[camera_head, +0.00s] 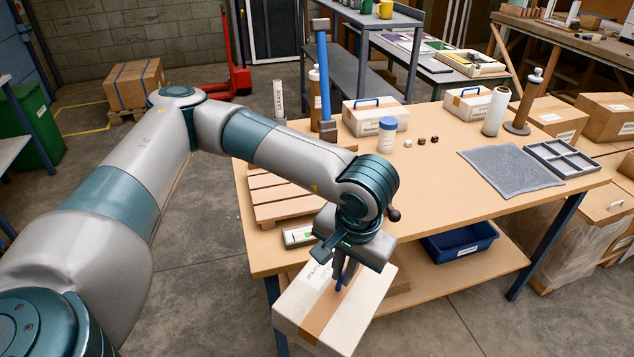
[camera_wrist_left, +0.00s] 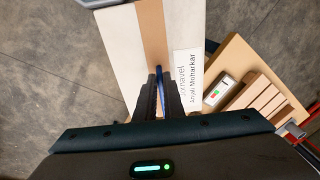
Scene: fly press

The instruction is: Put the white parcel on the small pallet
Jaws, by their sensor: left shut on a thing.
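The white parcel (camera_head: 322,305) has a brown tape strip, a printed label and a blue handle. My left gripper (camera_head: 346,275) is shut on the blue handle (camera_wrist_left: 159,88) from above. The parcel is in front of the table's near edge, with floor seen beside it in the wrist view (camera_wrist_left: 125,50). The small pallet (camera_head: 280,204), with light wooden slats, lies on the left part of the table, behind and left of the parcel. My left arm hides part of it. Its slats also show at the right of the wrist view (camera_wrist_left: 262,98). My right gripper is in neither view.
A small white device (camera_head: 297,236) lies between the pallet and the table's near edge. A grey cloth (camera_head: 510,170) and divided tray (camera_head: 562,158) lie right. The table's middle (camera_head: 440,195) is clear.

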